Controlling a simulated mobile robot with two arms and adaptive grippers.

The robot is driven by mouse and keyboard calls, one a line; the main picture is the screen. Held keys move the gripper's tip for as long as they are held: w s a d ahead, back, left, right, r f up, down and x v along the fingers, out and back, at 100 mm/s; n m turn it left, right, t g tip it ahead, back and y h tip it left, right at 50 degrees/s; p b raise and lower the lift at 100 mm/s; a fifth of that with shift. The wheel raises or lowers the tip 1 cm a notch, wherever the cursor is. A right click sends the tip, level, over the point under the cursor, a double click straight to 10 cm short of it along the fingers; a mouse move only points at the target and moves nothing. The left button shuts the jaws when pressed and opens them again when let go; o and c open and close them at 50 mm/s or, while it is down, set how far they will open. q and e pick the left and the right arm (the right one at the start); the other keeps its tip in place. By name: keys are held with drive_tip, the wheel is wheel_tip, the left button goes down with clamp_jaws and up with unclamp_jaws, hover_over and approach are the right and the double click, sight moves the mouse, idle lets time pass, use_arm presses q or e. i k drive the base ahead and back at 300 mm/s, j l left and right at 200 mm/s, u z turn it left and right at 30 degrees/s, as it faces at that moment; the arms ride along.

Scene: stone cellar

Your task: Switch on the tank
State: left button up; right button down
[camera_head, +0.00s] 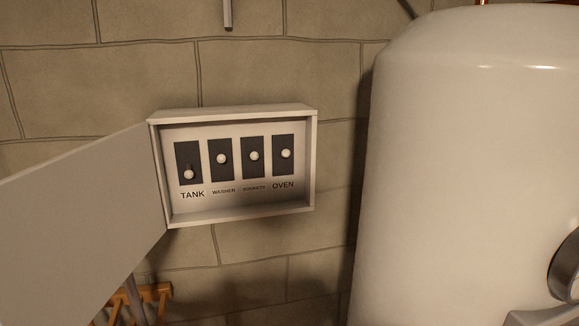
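An open switch box (310,165) is fixed to the stone wall, with its door (75,220) swung out to the left. Inside are several dark switch plates with round white knobs in a row. The leftmost switch (189,174), labelled TANK, has its knob near the bottom of its plate. The knobs above WASHER (221,158), the third, hard-to-read label (254,156) and OVEN (286,153) sit higher. A large pale rounded tank (460,180) stands at the right. Neither gripper can be made out in this view.
An orange-brown wooden object (155,291) shows low on the left, partly hidden by the door. A metal piece (227,14) hangs on the wall above the box. A dark and silvery round part (566,268) shows at the right edge. The space before the switches looks clear.

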sight(189, 174)
drive_tip(key=k+j+z, duration=0.1)
drive_tip(key=j, duration=0.35)
drive_tip(key=k+j+z, duration=0.1)
drive_tip(key=k+j, duration=0.2)
drive_tip(key=j, duration=0.15)
drive_tip(key=k+j, duration=0.25)
drive_tip(key=j, duration=0.2)
drive_tip(key=k+j+z, duration=0.15)
drive_tip(key=j, duration=0.3)
drive_tip(key=k+j+z, duration=0.1)
drive_tip(key=k+j, duration=0.25)
